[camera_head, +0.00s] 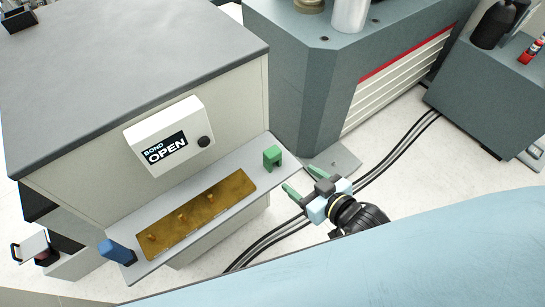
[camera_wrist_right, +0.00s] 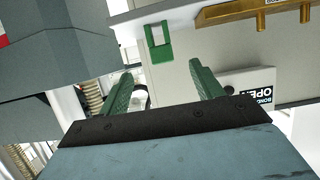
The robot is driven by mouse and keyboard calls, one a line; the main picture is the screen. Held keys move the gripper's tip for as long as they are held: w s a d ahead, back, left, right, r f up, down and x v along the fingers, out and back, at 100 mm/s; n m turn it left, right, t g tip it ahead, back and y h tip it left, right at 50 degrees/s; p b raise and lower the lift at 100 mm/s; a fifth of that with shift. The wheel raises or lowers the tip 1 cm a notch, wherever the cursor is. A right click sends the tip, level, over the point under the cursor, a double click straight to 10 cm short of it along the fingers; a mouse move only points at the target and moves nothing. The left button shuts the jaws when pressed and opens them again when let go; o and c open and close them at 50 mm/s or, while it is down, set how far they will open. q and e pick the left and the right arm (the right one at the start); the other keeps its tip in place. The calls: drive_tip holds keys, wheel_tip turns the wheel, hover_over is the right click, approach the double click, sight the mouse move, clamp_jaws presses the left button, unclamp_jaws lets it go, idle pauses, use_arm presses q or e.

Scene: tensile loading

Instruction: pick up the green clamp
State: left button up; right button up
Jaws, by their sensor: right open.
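The green clamp (camera_head: 272,157) stands near the right end of a narrow light grey shelf (camera_head: 222,197) in the head view. It is a small block with an opening. In the right wrist view the clamp (camera_wrist_right: 158,42) shows as a green frame beyond the fingertips. My right gripper (camera_head: 302,180) is open and empty, just right of the shelf's end and apart from the clamp. Its two green fingers also show in the right wrist view (camera_wrist_right: 165,78), spread apart with nothing between them. My left gripper is not in view.
A brass plate with pegs (camera_head: 198,214) lies on the shelf, with a blue block (camera_head: 117,252) at the left end. A white box marked BOND OPEN (camera_head: 168,136) is on the cabinet wall above. A large grey machine (camera_head: 310,75) stands behind. Black cables (camera_head: 398,150) cross the floor.

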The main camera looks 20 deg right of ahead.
sight(276, 160)
drive_tip(key=b+x, duration=0.1)
drive_tip(key=x, duration=0.6)
drive_tip(key=shift+r, duration=0.1)
drive_tip(key=shift+w+a+b, duration=0.2)
drive_tip(key=shift+w+b, duration=0.1)
drive_tip(key=shift+w, duration=0.2)
drive_tip(key=b+x, duration=0.1)
drive_tip(key=x, duration=0.3)
drive_tip(key=shift+w, duration=0.25)
drive_tip(key=shift+w+a+f, duration=0.15)
drive_tip(key=shift+w+f, duration=0.05)
drive_tip(key=shift+w, duration=0.1)
drive_tip(key=c, duration=1)
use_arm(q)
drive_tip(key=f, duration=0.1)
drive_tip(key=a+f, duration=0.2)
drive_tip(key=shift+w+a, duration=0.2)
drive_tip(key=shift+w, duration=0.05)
use_arm(e)
drive_tip(key=shift+c, duration=0.4)
